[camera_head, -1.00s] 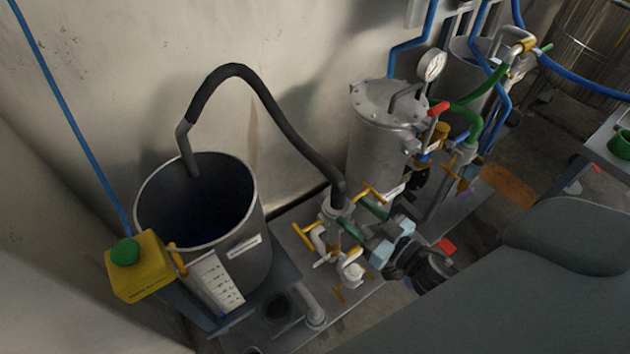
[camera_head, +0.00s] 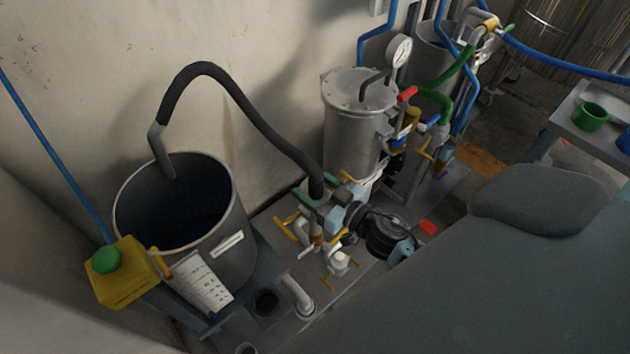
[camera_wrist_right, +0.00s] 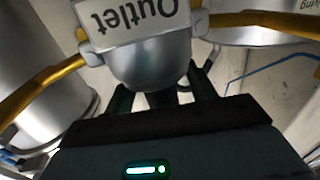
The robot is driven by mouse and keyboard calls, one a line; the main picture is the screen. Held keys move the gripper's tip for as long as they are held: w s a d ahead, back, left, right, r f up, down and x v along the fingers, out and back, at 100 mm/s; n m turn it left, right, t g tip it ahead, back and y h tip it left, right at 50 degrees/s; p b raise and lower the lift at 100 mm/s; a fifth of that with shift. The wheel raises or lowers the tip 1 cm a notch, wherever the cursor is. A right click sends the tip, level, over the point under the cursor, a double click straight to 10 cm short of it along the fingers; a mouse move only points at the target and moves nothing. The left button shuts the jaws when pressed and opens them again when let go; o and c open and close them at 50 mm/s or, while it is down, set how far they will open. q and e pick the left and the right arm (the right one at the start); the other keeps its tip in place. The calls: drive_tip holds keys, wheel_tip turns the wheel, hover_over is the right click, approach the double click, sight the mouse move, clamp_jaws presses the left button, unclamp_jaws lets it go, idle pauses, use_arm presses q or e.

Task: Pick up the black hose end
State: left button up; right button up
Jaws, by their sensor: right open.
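The black hose (camera_head: 255,112) arches from a grey bent pipe (camera_head: 158,138) in the open drum (camera_head: 240,225) down to its lower black end (camera_head: 316,186) at the valve fittings. My right gripper (camera_head: 314,218) is open, with its dark green fingers close to this lower end. I cannot tell whether they touch the hose. In the right wrist view, the fingers (camera_wrist_right: 160,98) point at a rounded grey fitting (camera_wrist_right: 150,68) with a white "Outlet" tag (camera_wrist_right: 138,20). A dark piece, perhaps the hose end, shows partly between them. My left gripper is not in view.
Yellow valve handles (camera_head: 287,229) surround the fittings, close to my right gripper. A metal filter vessel (camera_head: 350,130) with a gauge (camera_head: 399,50) stands behind. A yellow box with a green button (camera_head: 122,285) is at the left. The wall is close behind the drum.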

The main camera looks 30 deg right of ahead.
sight(308, 163)
drive_tip(key=shift+w+a, duration=0.2)
drive_tip(key=shift+w, duration=0.35)
clamp_jaws()
wheel_tip(308, 163, up, 9)
drive_tip(key=p, duration=0.4)
drive_tip(key=shift+r+p, duration=0.2)
drive_tip(key=shift+p, duration=0.1)
drive_tip(key=shift+r, duration=0.4)
